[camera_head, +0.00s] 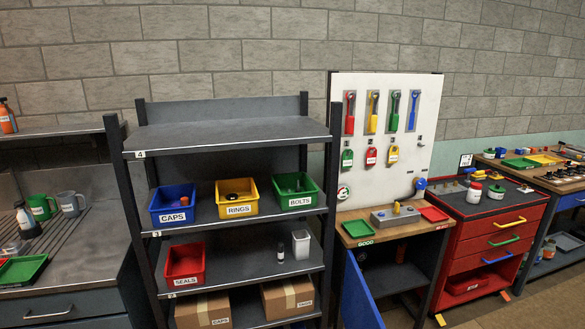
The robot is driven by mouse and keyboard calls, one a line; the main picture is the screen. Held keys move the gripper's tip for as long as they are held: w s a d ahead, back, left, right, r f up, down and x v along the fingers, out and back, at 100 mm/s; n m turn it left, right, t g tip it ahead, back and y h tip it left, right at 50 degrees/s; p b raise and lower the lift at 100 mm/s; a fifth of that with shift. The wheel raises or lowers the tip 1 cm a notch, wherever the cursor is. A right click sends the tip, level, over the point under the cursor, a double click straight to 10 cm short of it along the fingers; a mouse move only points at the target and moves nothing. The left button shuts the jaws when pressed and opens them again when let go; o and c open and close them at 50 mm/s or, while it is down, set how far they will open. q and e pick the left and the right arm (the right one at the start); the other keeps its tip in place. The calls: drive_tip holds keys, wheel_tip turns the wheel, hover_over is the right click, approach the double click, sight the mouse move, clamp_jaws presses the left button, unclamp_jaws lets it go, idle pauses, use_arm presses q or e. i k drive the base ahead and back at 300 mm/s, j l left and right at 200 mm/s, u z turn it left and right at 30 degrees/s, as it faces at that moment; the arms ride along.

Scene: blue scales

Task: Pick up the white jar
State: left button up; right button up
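A white, upright, box-like container (301,244) stands at the right of the shelf just above the cardboard boxes. A small dark bottle with a pale band (281,254) stands to its left, apart from it. A small white jar-like item (474,192) also stands on top of the red tool cabinet at the right, too small to read. I cannot tell for sure which of these is the white jar. Neither of my grippers is in view.
The grey shelf rack (230,135) holds blue (173,216), yellow (223,208), green (295,204) and red (186,278) bins. Its top shelf is empty. A wooden bench (385,236) with trays stands right of it. A blue panel (358,295) juts out below the bench.

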sight(473, 196)
drive_tip(key=z, duration=1.25)
drive_tip(key=i+l+z, duration=0.55)
drive_tip(key=i+l, duration=0.35)
drive_tip(key=i, duration=0.25)
drive_tip(key=i+l, duration=0.2)
drive_tip(key=i, duration=0.2)
drive_tip(key=i+l, duration=0.25)
drive_tip(key=i, duration=0.2)
drive_tip(key=i+j+u, duration=0.15)
drive_tip(key=i+u, duration=0.2)
drive_tip(key=i, duration=0.35)
drive_tip(key=i+u, duration=0.4)
drive_tip(key=i, duration=0.35)
